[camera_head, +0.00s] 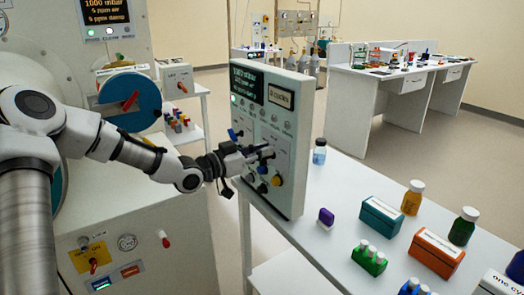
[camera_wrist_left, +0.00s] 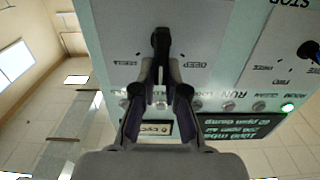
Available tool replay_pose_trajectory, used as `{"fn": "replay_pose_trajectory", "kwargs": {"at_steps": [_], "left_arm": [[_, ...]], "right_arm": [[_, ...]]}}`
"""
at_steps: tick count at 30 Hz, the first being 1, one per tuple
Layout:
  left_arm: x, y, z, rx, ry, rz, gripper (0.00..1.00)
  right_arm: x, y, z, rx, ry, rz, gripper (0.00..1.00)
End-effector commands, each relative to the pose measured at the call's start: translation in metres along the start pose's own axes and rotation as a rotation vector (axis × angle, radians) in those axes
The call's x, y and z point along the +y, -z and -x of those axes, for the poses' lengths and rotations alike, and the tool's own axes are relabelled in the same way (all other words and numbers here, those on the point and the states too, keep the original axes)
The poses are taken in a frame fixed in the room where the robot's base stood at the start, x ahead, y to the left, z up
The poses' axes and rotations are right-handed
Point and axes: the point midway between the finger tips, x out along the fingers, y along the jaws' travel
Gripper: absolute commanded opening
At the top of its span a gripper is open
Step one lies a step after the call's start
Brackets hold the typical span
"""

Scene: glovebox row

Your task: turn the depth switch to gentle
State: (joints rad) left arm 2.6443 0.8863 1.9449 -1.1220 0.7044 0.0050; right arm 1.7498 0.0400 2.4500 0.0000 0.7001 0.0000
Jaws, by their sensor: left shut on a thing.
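The upright control panel (camera_head: 288,120) stands at the left end of the white table and carries a lit display and several switches. My left gripper (camera_head: 262,153) is at the panel's front face, with its arm reaching in from the left. In the left wrist view the gripper (camera_wrist_left: 160,66) is shut on a black switch lever (camera_wrist_left: 160,40). Small labels sit on either side of this switch; they appear upside down and are too small to read surely. The fingers hide part of the switch, so its exact setting is unclear. My right gripper is not in view.
Below the gripper, the panel has a yellow knob (camera_head: 277,180). A blue-handled switch (camera_wrist_left: 310,50) is beside the held switch.

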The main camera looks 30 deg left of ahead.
Motion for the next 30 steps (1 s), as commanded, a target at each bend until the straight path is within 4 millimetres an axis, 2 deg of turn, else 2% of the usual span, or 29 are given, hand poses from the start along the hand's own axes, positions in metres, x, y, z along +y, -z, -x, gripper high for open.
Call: {"fn": "replay_pose_trajectory", "kwargs": {"at_steps": [6,9,19,20,21,30], "left_arm": [[-0.006,0.004,0.0,-0.003,0.001,0.197,0.0],[-0.008,0.001,0.0,-0.003,0.0,0.294,0.0],[-0.009,-0.002,0.0,0.0,0.0,0.33,0.0],[-0.009,-0.001,0.0,0.0,0.0,0.33,0.22],[-0.009,-0.001,0.0,0.0,0.0,0.33,0.36],[-0.009,-0.001,0.0,0.0,0.0,0.329,0.38]], "right_arm": [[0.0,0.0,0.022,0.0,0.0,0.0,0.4],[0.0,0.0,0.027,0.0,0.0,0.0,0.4],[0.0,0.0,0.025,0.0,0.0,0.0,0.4],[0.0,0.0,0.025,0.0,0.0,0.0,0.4],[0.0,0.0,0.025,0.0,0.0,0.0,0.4],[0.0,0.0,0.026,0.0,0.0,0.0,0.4]]}}
